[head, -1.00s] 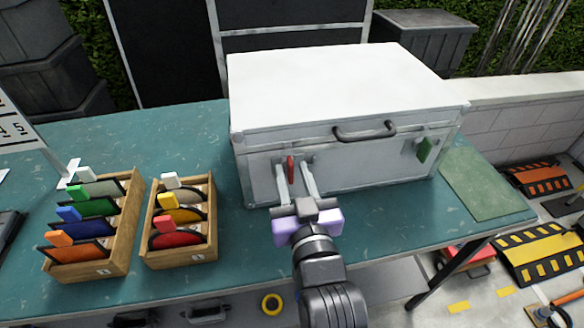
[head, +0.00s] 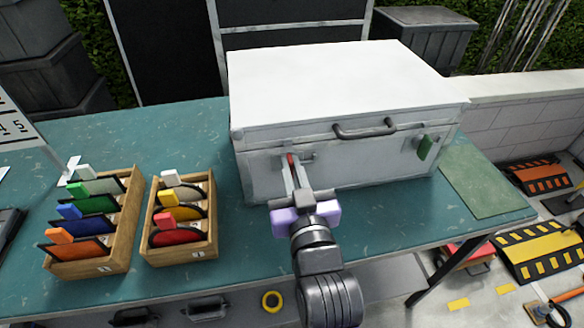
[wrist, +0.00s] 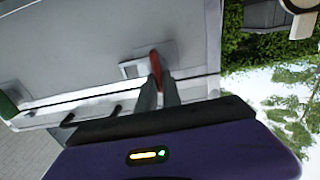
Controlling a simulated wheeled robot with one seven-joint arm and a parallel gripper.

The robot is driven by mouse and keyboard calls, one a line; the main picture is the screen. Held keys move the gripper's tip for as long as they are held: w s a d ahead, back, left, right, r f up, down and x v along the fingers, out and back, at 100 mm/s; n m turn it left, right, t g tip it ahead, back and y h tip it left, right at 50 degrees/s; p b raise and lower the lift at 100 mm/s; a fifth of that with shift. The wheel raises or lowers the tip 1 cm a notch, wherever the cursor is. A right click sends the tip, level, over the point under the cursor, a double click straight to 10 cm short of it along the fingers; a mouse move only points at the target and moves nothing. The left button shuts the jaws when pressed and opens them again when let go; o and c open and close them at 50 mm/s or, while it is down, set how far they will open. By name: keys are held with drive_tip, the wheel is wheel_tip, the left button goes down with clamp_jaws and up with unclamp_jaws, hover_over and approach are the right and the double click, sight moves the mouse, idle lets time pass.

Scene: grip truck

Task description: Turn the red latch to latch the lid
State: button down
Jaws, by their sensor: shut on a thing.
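The red latch (head: 291,160) is on the front of the white case at the left, just under the lid seam. It also shows in the wrist view (wrist: 155,68), upright on its grey plate. My gripper (head: 296,168) is at the case front, with its two fingers closed on the red latch. In the wrist view the fingertips (wrist: 162,84) meet the latch's end. The lid (head: 340,85) is down on the case (head: 345,170). A green latch (head: 425,147) hangs tilted at the right of the case front.
A dark handle (head: 364,130) sticks out from the lid front. Two wooden racks (head: 127,245) (head: 210,245) with coloured discs stand to the left on the teal table (head: 190,125). A green mat (head: 485,185) lies to the right. The table's front edge is near.

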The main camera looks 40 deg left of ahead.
drive_tip(key=n+b, duration=0.1)
drive_tip(key=n, duration=0.2)
drive_tip(key=n+b, duration=0.1)
drive_tip(key=shift+s+a+f+n+b, duration=0.15)
drive_tip(key=shift+s+n+b, duration=0.15)
drive_tip(key=shift+n, duration=0.1)
drive_tip(key=shift+s+a+f+n+b, duration=0.15)
drive_tip(key=shift+n+b, duration=0.85)
drive_tip(key=shift+n, duration=1.15)
drive_tip(key=shift+s+a+f+n+b, duration=0.1)
drive_tip(key=shift+f+n+b, duration=0.2)
drive_tip(key=shift+n+b, duration=1.25)
drive_tip(key=shift+s+a+f+n+b, duration=0.15)
drive_tip(key=shift+n+b, duration=0.3)
drive_tip(key=shift+n, duration=2.25)
drive_tip(key=shift+w+f, duration=0.1)
drive_tip(key=c, duration=1.5)
unclamp_jaws()
drive_tip(key=shift+d, duration=0.1)
